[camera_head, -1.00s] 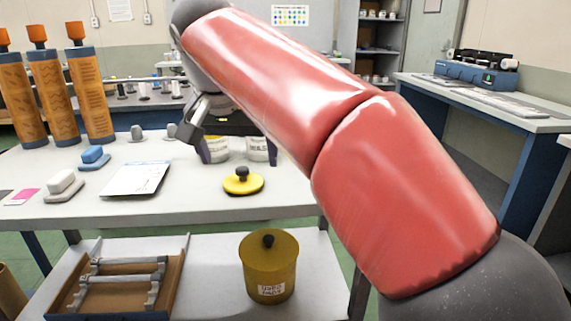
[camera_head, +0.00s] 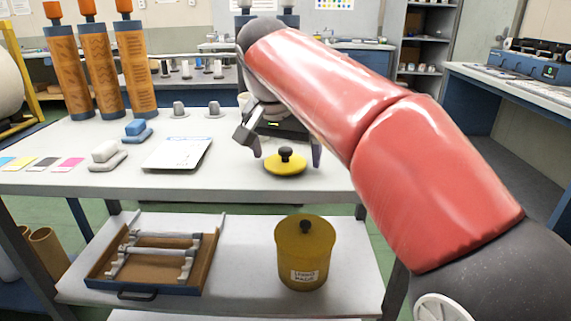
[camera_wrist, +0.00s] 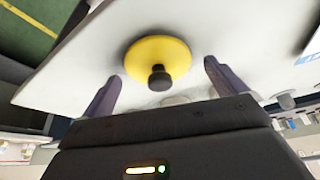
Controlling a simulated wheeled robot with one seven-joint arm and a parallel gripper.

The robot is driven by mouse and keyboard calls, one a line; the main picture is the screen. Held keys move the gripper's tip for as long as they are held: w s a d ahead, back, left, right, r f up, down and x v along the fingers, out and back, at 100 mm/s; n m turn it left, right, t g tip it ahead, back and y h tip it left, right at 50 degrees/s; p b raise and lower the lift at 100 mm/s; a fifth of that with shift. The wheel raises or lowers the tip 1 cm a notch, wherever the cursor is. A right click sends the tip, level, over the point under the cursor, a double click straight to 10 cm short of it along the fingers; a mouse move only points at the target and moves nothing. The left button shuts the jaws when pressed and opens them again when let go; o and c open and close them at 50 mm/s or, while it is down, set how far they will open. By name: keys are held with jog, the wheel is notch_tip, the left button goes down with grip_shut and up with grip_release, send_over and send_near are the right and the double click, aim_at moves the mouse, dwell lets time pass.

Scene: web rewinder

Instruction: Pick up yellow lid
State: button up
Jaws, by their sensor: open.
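The yellow lid (camera_head: 286,167) is a flat round disc with a dark knob on top. It lies on the white table near the front edge, right of the white sheet. My gripper (camera_head: 287,156) is at the lid, just behind it in the head view, with its fingers apart. In the wrist view the lid (camera_wrist: 158,60) lies beyond and between the two open fingertips of my gripper (camera_wrist: 161,82), with nothing held. I cannot tell whether a finger touches the lid.
A yellow lidded canister (camera_head: 304,256) and a tray with metal bars (camera_head: 150,265) stand on the lower shelf. A white sheet (camera_head: 177,154), a blue-topped block (camera_head: 136,131) and a white-topped block (camera_head: 106,154) lie on the table (camera_head: 215,182). Orange-topped cylinders (camera_head: 105,75) stand at the back left.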

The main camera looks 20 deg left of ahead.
jog(key=c, duration=1.1)
jog(key=shift+o, duration=0.2)
jog(key=shift+r, duration=0.2)
